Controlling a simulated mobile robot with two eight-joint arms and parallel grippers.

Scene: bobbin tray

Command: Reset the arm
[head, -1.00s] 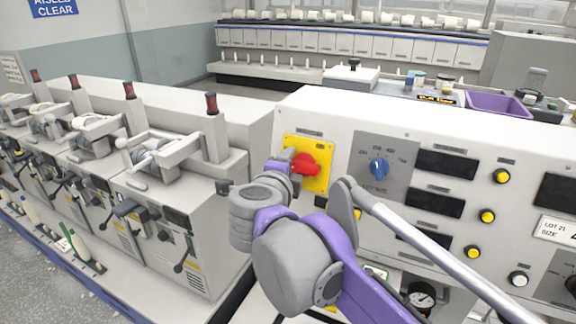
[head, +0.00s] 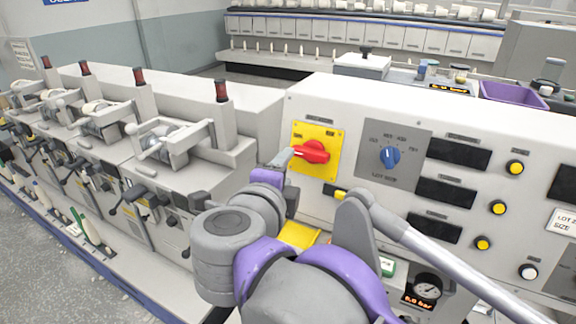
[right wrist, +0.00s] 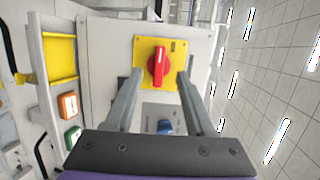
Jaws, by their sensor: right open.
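My right gripper (head: 276,161) is in front of the control panel in the head view, near the red rotary switch (head: 312,152) on its yellow plate (head: 329,172). In the right wrist view the gripper (right wrist: 159,80) is open, its two fingers apart. The red switch (right wrist: 158,65) shows between and beyond the fingertips, and nothing is held. I cannot tell whether a finger touches it. My left gripper is not in view.
A blue knob (head: 390,156), dark displays (head: 459,152) and yellow buttons (head: 515,167) are on the panel. A pressure gauge (head: 426,287) is below. Winding units with red-topped posts (head: 222,92) stand at left. A purple bin (head: 512,95) is behind the panel.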

